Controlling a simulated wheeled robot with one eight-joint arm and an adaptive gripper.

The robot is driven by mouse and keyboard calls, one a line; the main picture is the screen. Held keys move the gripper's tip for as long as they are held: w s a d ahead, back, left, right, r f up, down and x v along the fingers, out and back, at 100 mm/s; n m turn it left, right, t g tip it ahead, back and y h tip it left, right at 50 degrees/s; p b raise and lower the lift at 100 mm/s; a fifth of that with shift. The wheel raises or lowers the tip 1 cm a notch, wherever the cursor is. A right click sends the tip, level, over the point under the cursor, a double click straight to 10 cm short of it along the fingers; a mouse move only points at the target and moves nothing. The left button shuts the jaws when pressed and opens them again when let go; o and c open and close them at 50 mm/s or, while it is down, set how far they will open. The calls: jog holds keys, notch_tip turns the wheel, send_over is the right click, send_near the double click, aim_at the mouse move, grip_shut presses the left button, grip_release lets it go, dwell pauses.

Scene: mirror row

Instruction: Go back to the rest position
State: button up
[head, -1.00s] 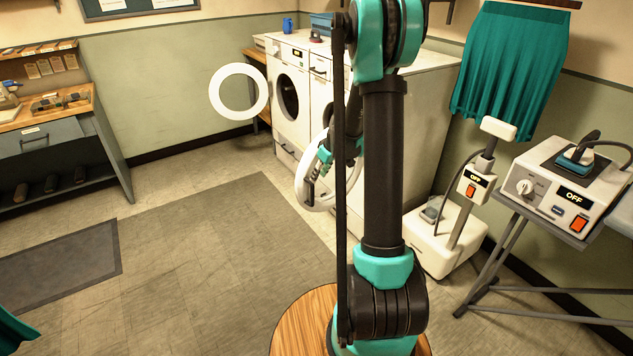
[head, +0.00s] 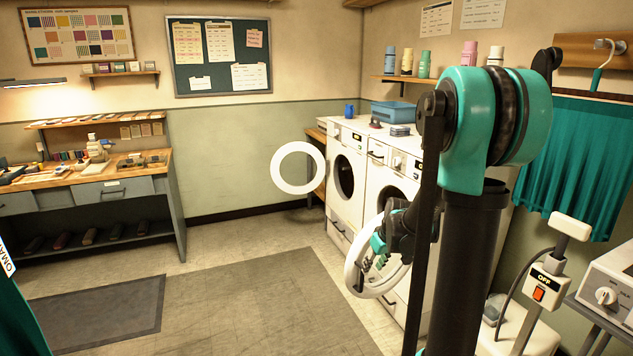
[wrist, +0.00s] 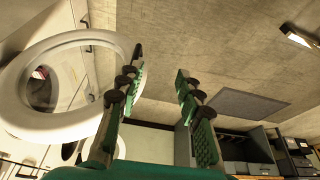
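My gripper (head: 377,254) is open and empty, in front of the washing machines. In the wrist view its two fingers (wrist: 160,62) stand apart with only floor between them. A white ring-shaped machine door (head: 351,272) stands open around and behind my gripper in the head view. In the wrist view this ring (wrist: 22,118) is left of the fingers, partly behind the left one; I cannot tell if they touch. My arm stands at the right of the head view and hides part of the right machine.
Another white door ring (head: 283,185) stands open further left. A workbench (head: 160,205) stands at left. A steamer (head: 548,275) and hanging teal skirt (head: 575,160) are at right. The middle floor (head: 235,300) is clear.

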jog(key=s+a+f+m+h, duration=0.1)
jog(key=s+m, duration=0.3)
jog(key=s, duration=1.8)
jog(key=shift+m+h, duration=0.4)
jog(key=shift+c, duration=0.3)
